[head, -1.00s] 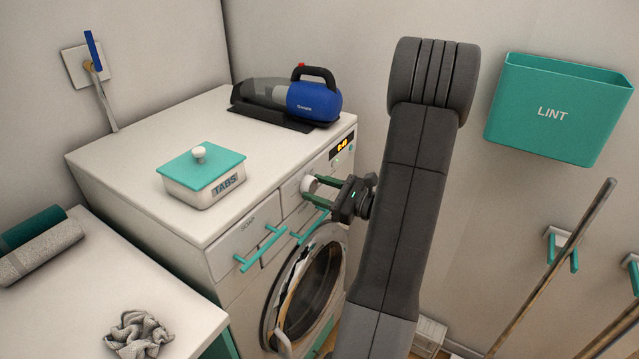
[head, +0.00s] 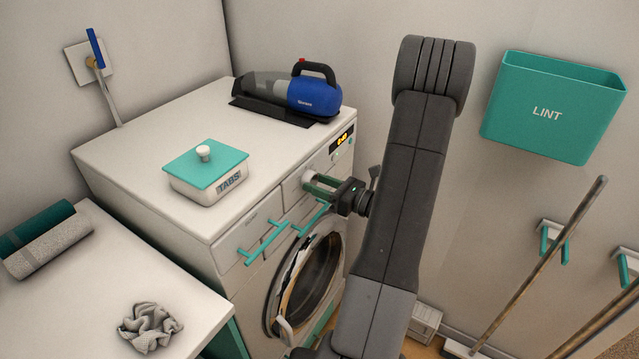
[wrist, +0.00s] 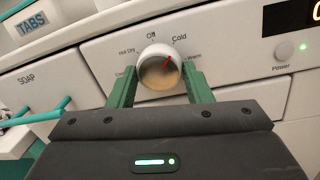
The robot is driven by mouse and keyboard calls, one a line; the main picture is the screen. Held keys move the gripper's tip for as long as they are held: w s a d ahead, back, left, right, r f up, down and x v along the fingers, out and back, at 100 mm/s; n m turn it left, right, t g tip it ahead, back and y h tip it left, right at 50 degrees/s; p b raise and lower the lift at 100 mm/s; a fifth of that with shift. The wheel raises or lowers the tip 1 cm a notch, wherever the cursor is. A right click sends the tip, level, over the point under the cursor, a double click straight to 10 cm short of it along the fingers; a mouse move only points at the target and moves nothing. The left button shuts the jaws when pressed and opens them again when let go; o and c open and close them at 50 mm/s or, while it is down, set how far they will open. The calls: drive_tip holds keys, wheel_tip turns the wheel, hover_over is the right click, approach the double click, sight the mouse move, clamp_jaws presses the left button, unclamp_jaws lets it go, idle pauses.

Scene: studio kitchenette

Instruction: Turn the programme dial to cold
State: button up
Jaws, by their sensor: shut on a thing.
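The programme dial (wrist: 158,78) is a round white knob with a beige face on the washer's front panel. Its red pointer slants up and right, toward the word Cold (wrist: 179,38). Off is printed to the left of Cold and Warm to the right. My gripper (wrist: 160,84) is shut on the dial, with one green finger on each side of it. In the head view my gripper (head: 322,185) reaches the panel from the right, and the dial (head: 308,184) is partly hidden by the fingers.
A teal-handled soap drawer (head: 262,243) is left of the dial, above the round door (head: 310,285). A power button (wrist: 284,50) and display (head: 343,138) are to the right. A TABS box (head: 206,172) and blue hand vacuum (head: 300,95) stand on top.

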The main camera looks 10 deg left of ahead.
drive_tip(key=o, duration=1)
drive_tip(key=shift+d, duration=0.1)
drive_tip(key=r+b+v, duration=0.1)
drive_tip(key=b+v, duration=0.1)
drive_tip(key=v, duration=1.1)
drive_tip(key=shift+d+f, duration=0.3)
drive_tip(key=shift+f, duration=0.25)
drive_tip(key=shift+s+a, duration=0.1)
drive_tip(key=p+x, duration=0.2)
drive_tip(key=x, duration=1.1)
drive_tip(key=shift+a, duration=0.3)
drive_tip(key=shift+d, duration=0.1)
